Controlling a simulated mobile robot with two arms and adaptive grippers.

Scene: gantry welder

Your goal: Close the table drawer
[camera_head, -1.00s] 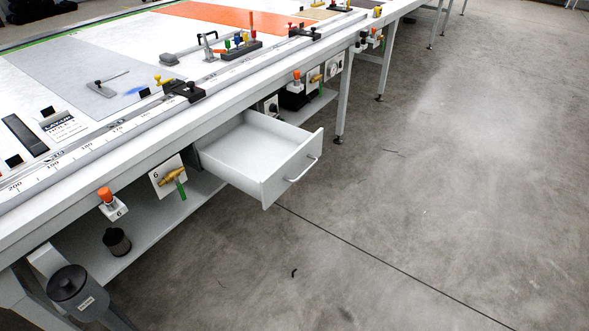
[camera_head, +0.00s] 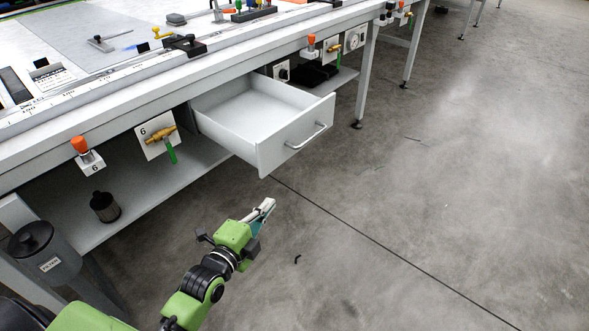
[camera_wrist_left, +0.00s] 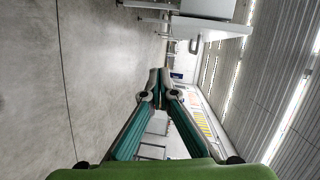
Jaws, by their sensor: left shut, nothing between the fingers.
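The white table drawer (camera_head: 262,122) is pulled out from under the table (camera_head: 130,92) in the head view. It is empty, and its front panel carries a metal bar handle (camera_head: 307,136). My left gripper (camera_head: 268,205) is shut and empty, below and in front of the drawer front, apart from it. In the left wrist view the left gripper's fingers (camera_wrist_left: 157,75) meet at their tips. A white box-like part with a bar handle shows at the top of that view, probably the drawer (camera_wrist_left: 205,24). My right gripper is not in view.
An orange-knobbed valve (camera_head: 85,152) and a yellow-and-green valve plate (camera_head: 160,138) hang under the table edge left of the drawer. A dark filter (camera_head: 104,207) stands on the lower shelf. A table leg (camera_head: 366,82) stands right of the drawer.

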